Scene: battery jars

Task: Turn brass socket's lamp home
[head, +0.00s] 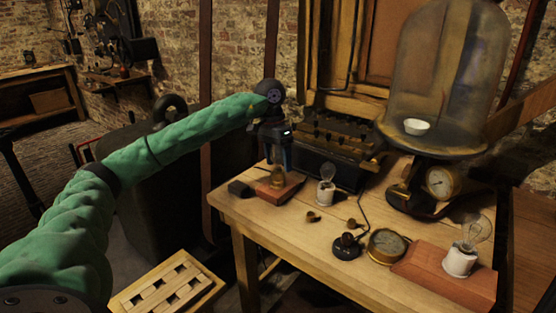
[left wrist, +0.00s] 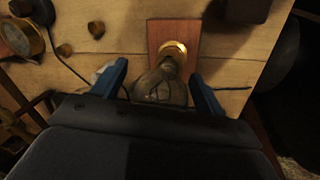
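The brass socket shows as a gold ring in the left wrist view (left wrist: 174,49), on a red-brown wooden block (head: 287,190) at the table's left. A clear glass lamp (left wrist: 160,86) stands at the socket; in the head view the lamp and socket are small and dark. My left gripper (head: 278,162) points down over them. Its two blue fingers stand apart on either side of the lamp's glass, with gaps showing, so it looks open. How deep the lamp sits in the socket cannot be told. My right gripper is not in view.
A white socket with a lamp (head: 326,191) stands close to the right. A black block (head: 240,188) lies to the left, a battery box (head: 340,142) behind. Brass pieces (head: 312,216), a black switch (head: 347,248), a round dial (head: 387,245) and a bell jar (head: 450,75) stand farther right.

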